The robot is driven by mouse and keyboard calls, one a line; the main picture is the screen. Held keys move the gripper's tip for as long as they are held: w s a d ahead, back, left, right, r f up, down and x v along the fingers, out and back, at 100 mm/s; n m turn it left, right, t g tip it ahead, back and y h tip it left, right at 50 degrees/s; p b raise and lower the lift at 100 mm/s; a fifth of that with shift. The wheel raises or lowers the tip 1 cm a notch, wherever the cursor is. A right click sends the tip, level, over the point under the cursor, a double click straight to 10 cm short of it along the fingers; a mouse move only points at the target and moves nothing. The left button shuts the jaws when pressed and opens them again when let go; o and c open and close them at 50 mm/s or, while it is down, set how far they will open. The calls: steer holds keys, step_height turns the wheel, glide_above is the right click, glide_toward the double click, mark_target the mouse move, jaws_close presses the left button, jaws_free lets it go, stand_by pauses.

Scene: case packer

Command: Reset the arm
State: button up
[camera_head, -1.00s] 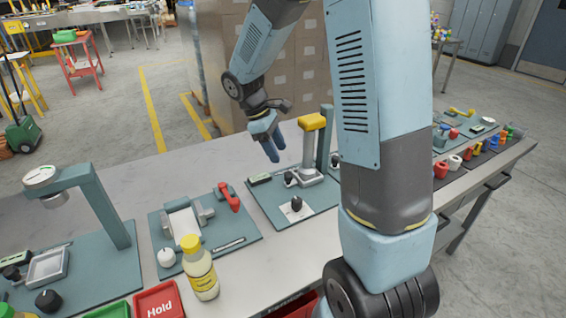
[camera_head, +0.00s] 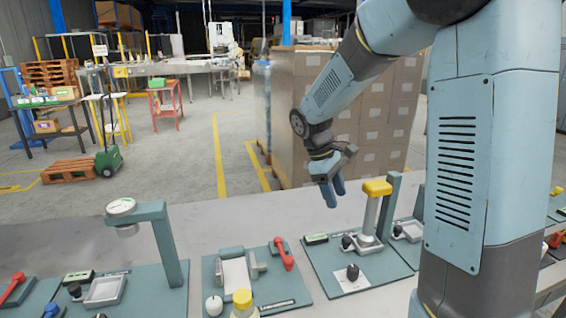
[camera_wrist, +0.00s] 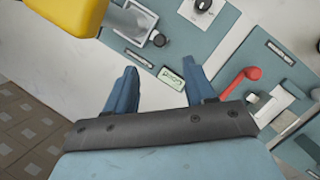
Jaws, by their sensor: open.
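My gripper (camera_head: 333,192) hangs from my arm above the far edge of the bench, left of a press with a yellow head (camera_head: 377,188). In the wrist view its two blue fingers (camera_wrist: 158,90) are apart with nothing between them. Below the fingers the wrist view shows a small green-lit display (camera_wrist: 171,79) on a teal base plate. The yellow head also shows large at the upper left of the wrist view (camera_wrist: 70,14). The gripper touches nothing that I can see.
A grey bench (camera_head: 210,217) carries teal station plates, a gauge stand (camera_head: 165,240), a red-handled fixture (camera_head: 284,254) and a yellow-capped bottle (camera_head: 243,300). Stacked cartons (camera_head: 375,125) stand behind the bench. Open floor (camera_head: 170,180) lies at the back left.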

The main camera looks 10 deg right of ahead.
steer(key=s+d+r+m+t+y, duration=0.1)
steer(key=s+r+m, duration=0.4)
steer(key=s, duration=0.5)
steer(key=s+d+r+m+t+y, duration=0.1)
steer(key=s+r+m+t, duration=0.4)
steer(key=s, duration=0.6)
step_height(320, 180, up, 2)
steer(key=shift+s+d+r+t+y, duration=0.15)
steer(key=shift+s+d+t+y, duration=0.15)
steer(key=shift+t+y, duration=0.5)
